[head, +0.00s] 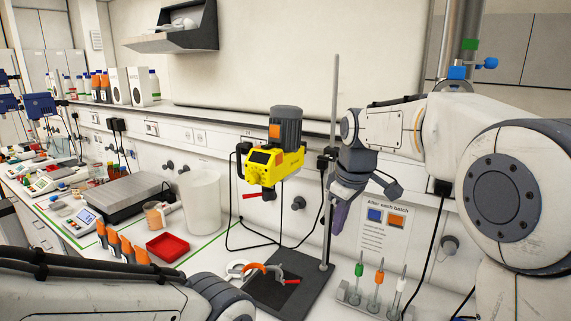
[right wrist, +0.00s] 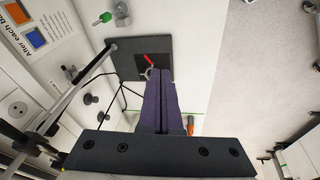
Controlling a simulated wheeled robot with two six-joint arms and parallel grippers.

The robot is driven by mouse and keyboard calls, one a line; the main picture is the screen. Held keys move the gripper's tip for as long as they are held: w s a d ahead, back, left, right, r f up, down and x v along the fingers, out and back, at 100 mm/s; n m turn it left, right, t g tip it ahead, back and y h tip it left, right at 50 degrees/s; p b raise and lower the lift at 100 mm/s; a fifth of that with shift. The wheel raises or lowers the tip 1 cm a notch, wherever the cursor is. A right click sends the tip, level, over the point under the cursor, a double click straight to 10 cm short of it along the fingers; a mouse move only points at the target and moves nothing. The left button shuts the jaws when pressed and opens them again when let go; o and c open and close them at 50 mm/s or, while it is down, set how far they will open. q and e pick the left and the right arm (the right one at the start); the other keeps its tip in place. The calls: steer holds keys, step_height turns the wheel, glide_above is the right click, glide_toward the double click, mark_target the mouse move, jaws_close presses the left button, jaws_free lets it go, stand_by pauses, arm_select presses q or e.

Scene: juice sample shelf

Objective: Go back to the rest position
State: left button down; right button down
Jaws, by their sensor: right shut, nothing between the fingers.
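My right gripper (head: 338,222) hangs in front of the back wall in the head view, pointing down. Its purple fingers are together and hold nothing. In the right wrist view the shut fingers (right wrist: 160,78) reach toward the dark stand base below. The gripper is beside the vertical rod of the stand, just right of the yellow stirrer (head: 272,165). My left arm crosses the bottom left of the head view, but its gripper is out of the picture.
The stand base (head: 292,290) lies on the bench. A rack with green, orange and white-topped tools (head: 378,285) stands to its right. A red tray (head: 167,247), a white beaker (head: 201,200) and a hot plate (head: 122,198) are left. A notice (head: 385,232) is on the wall.

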steer(key=s+a+f+b, duration=0.1)
steer(key=s+a+f, duration=0.2)
steer(key=s+f, duration=0.15)
steer(key=s+a+f+m+g+b, duration=0.1)
steer(key=s+a+f+b, duration=0.15)
steer(key=s, duration=0.35)
steer(key=s+a+f+b, duration=0.1)
steer(key=s+a+f, duration=0.25)
steer(key=s, duration=0.25)
steer(key=s+d+f+b, duration=0.1)
steer(key=s+f, duration=0.4)
steer(key=s, duration=0.2)
steer(key=s+d+f+m+g+b, duration=0.1)
steer(key=s+f, duration=0.4)
steer(key=s, duration=0.2)
steer(key=shift+s+d+g, duration=0.15)
steer(key=shift+s+g, duration=0.05)
steer(key=shift+g, duration=0.1)
